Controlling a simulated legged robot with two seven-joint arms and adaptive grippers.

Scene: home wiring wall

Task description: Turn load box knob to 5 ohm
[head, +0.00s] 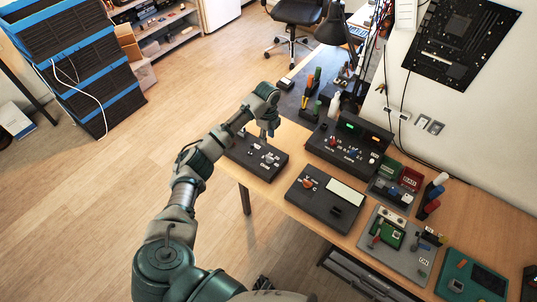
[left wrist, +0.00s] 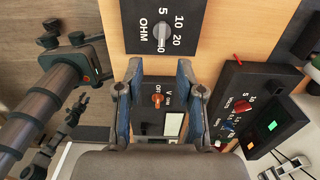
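The load box (head: 254,157) is a dark flat box on the wooden table's left part; it also shows at the top of the left wrist view (left wrist: 195,12). Its pale, narrow knob (left wrist: 162,33) stands among the white marks 5, 10 and 20, with OHM beside them. I cannot tell which mark it points to. My left gripper (head: 268,131) is over the box in the head view. In the left wrist view its two fingers (left wrist: 161,80) are apart with nothing between them, and the knob lies beyond their tips. My right gripper is not in view.
A meter box with an orange knob (head: 308,183) lies right of the load box. A supply box with a green display (head: 350,127) stands behind. Circuit boards, red and green boxes and tools fill the table's right and back.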

